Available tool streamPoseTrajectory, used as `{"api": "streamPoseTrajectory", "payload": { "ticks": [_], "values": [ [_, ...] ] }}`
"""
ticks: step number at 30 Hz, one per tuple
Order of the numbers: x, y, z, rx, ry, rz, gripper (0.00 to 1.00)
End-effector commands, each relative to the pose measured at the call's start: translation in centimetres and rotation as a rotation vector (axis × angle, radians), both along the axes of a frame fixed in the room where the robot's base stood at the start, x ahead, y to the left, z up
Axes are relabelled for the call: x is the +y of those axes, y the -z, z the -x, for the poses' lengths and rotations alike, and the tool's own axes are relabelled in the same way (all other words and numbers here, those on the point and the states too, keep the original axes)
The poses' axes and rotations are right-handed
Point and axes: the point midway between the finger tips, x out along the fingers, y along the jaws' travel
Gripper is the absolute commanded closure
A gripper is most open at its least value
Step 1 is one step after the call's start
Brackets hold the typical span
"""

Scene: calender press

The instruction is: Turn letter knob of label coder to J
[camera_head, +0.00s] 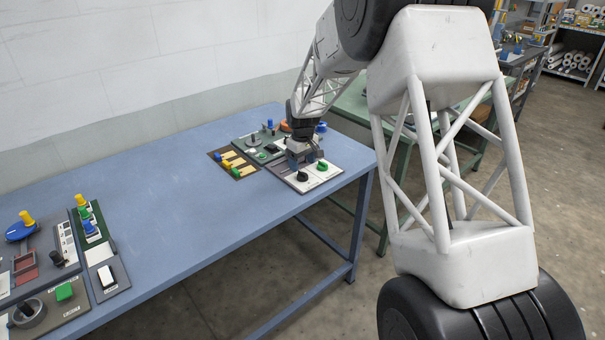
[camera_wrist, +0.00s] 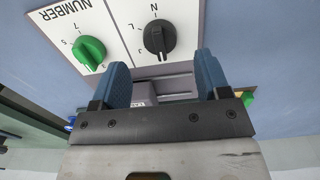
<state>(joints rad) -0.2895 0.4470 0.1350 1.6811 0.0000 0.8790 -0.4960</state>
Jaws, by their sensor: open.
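The label coder (camera_wrist: 118,18) is a white panel marked NUMBER, with a black letter knob (camera_wrist: 159,39) and a green number knob (camera_wrist: 90,53). Letters N, L and J show around the black knob. Its grip bar stands nearly upright in the wrist view; I cannot tell which letter it marks. In the head view the black knob (camera_head: 302,176) and green knob (camera_head: 322,166) are at the near right table corner. My gripper (camera_wrist: 162,68) is open, with blue fingers apart and nothing between them. The black knob lies just beyond the fingertips, not gripped.
Other control panels (camera_head: 236,165) with yellow, blue and green knobs sit close beside and behind the coder on the blue table (camera_head: 190,205). More devices (camera_head: 60,250) stand at the left end. The middle of the table is clear.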

Motion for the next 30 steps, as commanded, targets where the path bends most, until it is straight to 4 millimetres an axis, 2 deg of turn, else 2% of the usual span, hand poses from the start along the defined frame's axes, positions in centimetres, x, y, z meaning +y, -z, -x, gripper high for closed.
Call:
{"api": "streamPoseTrajectory", "payload": {
  "ticks": [6,12,24,26,30],
  "values": [
    [0.0,2.7,0.0,0.001,0.0,0.001,0.31],
    [0.0,4.3,0.0,0.0,0.0,0.0,0.31],
    [0.0,4.8,0.0,-0.001,0.0,-0.001,0.31],
    [0.0,4.8,0.0,-0.001,0.0,-0.001,0.38],
    [0.0,4.8,0.0,-0.001,0.0,-0.001,0.6]
  ]
}}
